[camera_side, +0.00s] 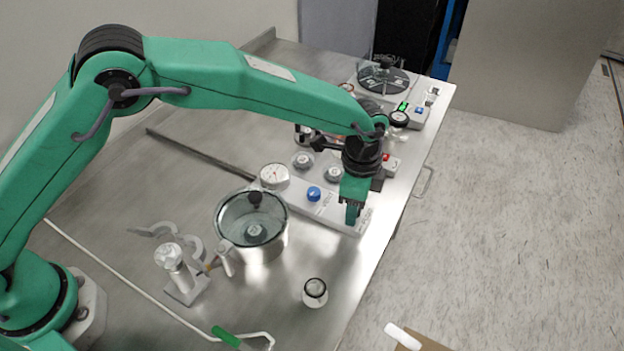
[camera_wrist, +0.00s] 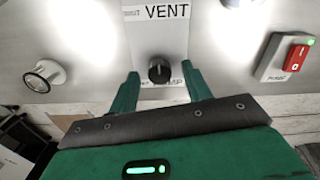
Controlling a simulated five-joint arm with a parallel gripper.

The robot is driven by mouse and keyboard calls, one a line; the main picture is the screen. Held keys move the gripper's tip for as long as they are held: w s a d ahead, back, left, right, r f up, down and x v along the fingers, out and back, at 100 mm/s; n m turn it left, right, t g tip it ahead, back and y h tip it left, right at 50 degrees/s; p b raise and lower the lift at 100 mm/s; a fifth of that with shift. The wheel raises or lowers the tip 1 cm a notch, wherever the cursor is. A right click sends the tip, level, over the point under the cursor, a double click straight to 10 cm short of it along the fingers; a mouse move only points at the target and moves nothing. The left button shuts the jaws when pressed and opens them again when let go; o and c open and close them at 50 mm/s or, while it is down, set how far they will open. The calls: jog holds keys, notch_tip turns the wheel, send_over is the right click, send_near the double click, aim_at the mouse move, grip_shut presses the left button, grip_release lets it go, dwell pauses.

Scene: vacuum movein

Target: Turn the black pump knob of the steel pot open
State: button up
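The steel pot (camera_side: 275,240) with a glass lid and black lid knob stands on the steel table in the side view. A flat panel (camera_side: 335,217) with a blue knob (camera_side: 314,193) lies behind it to the right. My gripper (camera_side: 352,215) points down over the panel's right end. In the wrist view the black pump knob (camera_wrist: 159,70) has its pale mark pointing up, toward the word VENT; the label below is partly covered. My gripper (camera_wrist: 160,82) is open, one finger on each side of the knob, with gaps visible. The gripper hides this knob in the side view.
A round gauge (camera_side: 274,176) sits at the panel's left end. A small lidded jar (camera_side: 315,291) stands in front. A clamp stand (camera_side: 180,270) is left of the pot. A red switch (camera_wrist: 295,58) is right in the wrist view. The table's right edge is close.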

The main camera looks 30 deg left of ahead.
jog(key=shift+r, duration=3.9)
jog(key=s+a+r+n+t, duration=0.1)
jog(key=s+a+r+n, duration=0.25)
jog(key=a+r, duration=0.6)
jog(key=s+a+r+n+t, duration=0.15)
jog(key=a+r+n, duration=0.35)
jog(key=a, duration=0.7)
jog(key=s+a+n+t, duration=0.3)
jog(key=s+a+n, duration=0.4)
jog(key=s+a, duration=0.7)
jog(key=s, duration=0.4)
jog(key=shift+f, duration=0.35)
